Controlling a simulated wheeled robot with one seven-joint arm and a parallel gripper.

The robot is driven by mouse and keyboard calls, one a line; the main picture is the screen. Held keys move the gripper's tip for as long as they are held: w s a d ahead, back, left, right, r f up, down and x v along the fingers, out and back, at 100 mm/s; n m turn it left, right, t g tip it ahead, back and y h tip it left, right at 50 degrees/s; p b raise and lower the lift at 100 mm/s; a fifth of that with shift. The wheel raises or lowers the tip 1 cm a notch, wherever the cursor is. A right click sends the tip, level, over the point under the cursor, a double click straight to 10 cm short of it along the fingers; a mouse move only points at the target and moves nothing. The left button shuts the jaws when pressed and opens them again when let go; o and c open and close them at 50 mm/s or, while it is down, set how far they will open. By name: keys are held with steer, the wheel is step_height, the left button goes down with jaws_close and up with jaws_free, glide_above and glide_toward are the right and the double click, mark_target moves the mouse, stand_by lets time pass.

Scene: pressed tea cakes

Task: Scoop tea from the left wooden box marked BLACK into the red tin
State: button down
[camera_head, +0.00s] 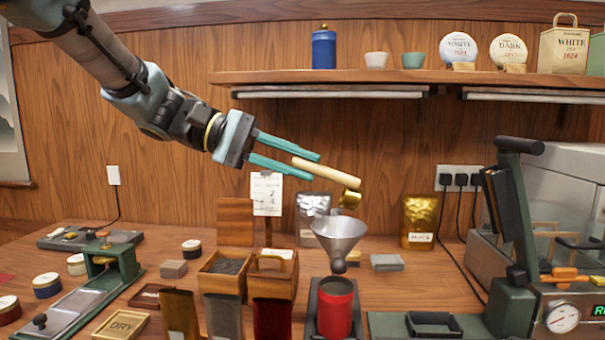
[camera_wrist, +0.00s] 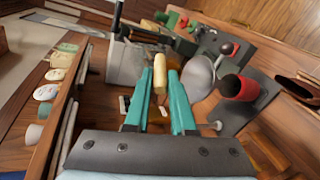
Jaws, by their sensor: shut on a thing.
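My gripper (camera_head: 305,165) is shut on the pale handle of a scoop (camera_head: 328,172); the handle also shows between the teal fingers in the wrist view (camera_wrist: 160,75). The scoop's brass cup hangs at the handle's far end, above a steel funnel (camera_head: 339,236). I cannot tell whether it holds tea. The red tin (camera_head: 335,312) stands in a dark holder below the funnel; it also shows in the wrist view (camera_wrist: 238,87). Whether the spout enters the tin is unclear. The left wooden box (camera_head: 222,283) is open with dark loose tea inside. Its marking is not readable.
A second wooden box (camera_head: 272,284) with a handled lid stands right of the left box. Colored pouches (camera_head: 272,318) stand in front. A green press (camera_head: 515,225) rises at the right. A shelf (camera_head: 400,76) with a blue canister (camera_head: 324,48) and cups runs above.

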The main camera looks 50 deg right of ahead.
steer(key=shift+w+a+f+g+h+b, duration=0.15)
steer(key=shift+f+g+h+b, duration=0.2)
steer(key=shift+b, duration=0.35)
steer(key=shift+w+a+f+g+h+b, duration=0.15)
steer(key=shift+f+b, duration=0.25)
steer(key=shift+b, duration=0.25)
steer(key=shift+w, duration=0.1)
